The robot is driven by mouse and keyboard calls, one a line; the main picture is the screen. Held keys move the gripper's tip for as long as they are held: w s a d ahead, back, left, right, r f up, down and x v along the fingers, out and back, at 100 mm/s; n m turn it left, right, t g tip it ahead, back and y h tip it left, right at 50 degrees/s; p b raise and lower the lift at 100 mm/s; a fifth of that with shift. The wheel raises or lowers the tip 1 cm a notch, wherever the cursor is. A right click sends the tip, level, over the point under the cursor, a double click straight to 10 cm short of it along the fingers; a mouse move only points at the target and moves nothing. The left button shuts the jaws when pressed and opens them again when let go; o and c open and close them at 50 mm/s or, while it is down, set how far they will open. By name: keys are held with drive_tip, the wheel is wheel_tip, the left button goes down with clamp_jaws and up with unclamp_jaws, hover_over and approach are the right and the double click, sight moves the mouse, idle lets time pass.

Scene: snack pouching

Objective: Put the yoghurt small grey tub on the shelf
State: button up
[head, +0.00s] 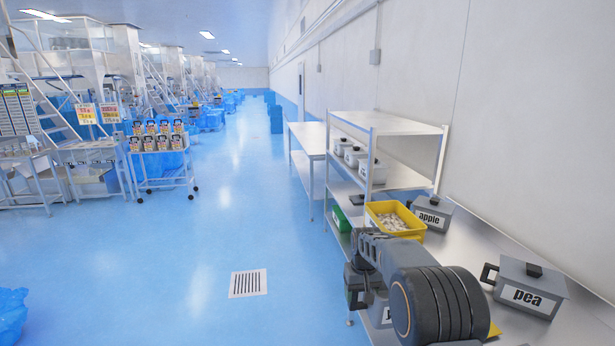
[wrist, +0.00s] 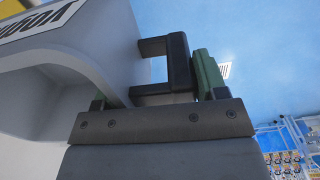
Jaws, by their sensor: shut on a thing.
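My gripper (wrist: 155,88) is shut on the black handle (wrist: 178,68) of a grey tub (wrist: 105,45) in the wrist view. A green finger shows to the right of the handle, and the other finger is mostly hidden by the tub. The tub's label (wrist: 40,22) is upside down and cut off by the frame, with only part of its lettering showing. In the head view my arm covers most of the gripper and the held tub. The metal shelf unit (head: 405,125) stands beyond my arm, against the wall.
Grey tubs (head: 352,157) stand on a shelf level. A yellow crate (head: 410,235) of pale pieces, an apple tub (head: 431,213) and a pea tub (head: 530,288) stand on the metal bench (head: 475,240). The blue floor (head: 225,200) left is open.

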drive_tip(key=s+f+b, duration=0.2)
drive_tip(key=s+f, duration=0.4)
drive_tip(key=f, duration=0.5)
drive_tip(key=s+d+f+m+b, duration=0.1)
drive_tip(key=s+f+b, duration=0.1)
drive_tip(key=s+f, duration=0.5)
drive_tip(key=shift+s+d+f+b, duration=0.2)
drive_tip(key=shift+d+f+b, duration=0.1)
drive_tip(key=shift+f, duration=1.6)
drive_tip(key=shift+a, duration=0.15)
